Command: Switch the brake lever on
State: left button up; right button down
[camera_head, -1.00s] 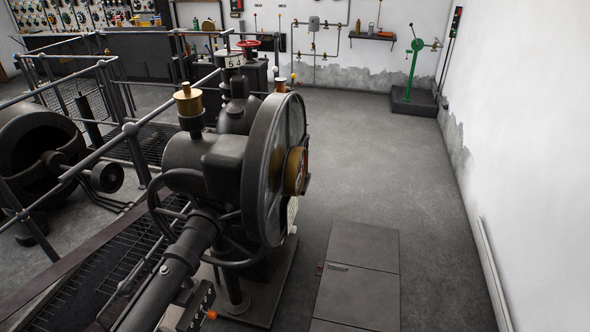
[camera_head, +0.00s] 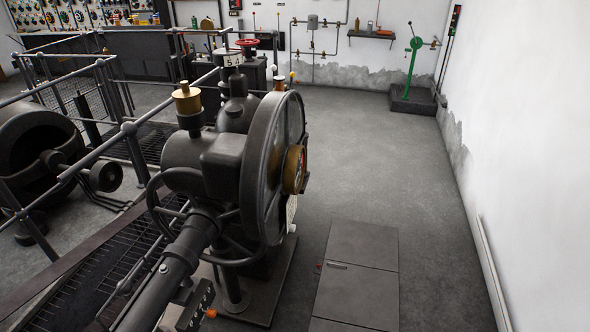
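I cannot tell for certain which lever is the brake lever. A short lever with an orange knob (camera_head: 211,313) sits low at the front of the large dark machine (camera_head: 215,170), by a notched plate. Small levers with pale and yellow knobs (camera_head: 292,75) stand behind the machine's big wheel, partly hidden. A green stand (camera_head: 411,72) with a handle at its top is at the back right, on a dark plinth. Neither of my grippers is in view.
The grey floor (camera_head: 370,160) right of the machine is open up to the white wall (camera_head: 530,160). Floor hatch plates (camera_head: 358,270) lie at the front. Railings (camera_head: 75,165) and a grated walkway (camera_head: 90,290) run along the left. A control panel (camera_head: 75,18) stands at the back left.

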aim_at(182, 34)
jog(key=i+l+z, duration=0.25)
jog(key=i+l, duration=0.15)
jog(key=i+l+z, duration=0.25)
jog(key=i, duration=0.2)
jog(key=i+l+z, duration=0.25)
jog(key=i, duration=0.25)
jog(key=i+l+z, duration=0.1)
jog(key=i+z, duration=0.15)
jog(key=i, duration=0.2)
jog(key=i+l+u, duration=0.1)
jog(key=i, duration=1.55)
jog(key=i+u, duration=0.35)
jog(key=i, duration=0.4)
jog(key=i+l+u, duration=0.15)
jog(key=i+u, duration=0.2)
jog(key=i, duration=0.4)
jog(key=i+u, duration=0.35)
jog(key=i, duration=0.45)
jog(key=i+l+u, duration=0.1)
jog(key=i+u, duration=0.2)
jog(key=i, duration=0.45)
jog(key=i+u, duration=0.35)
jog(key=i, duration=1.3)
jog(key=i+z, duration=0.4)
jog(key=i, duration=0.35)
jog(key=i+j+z, duration=0.1)
jog(key=i+z, duration=0.3)
jog(key=i, duration=0.3)
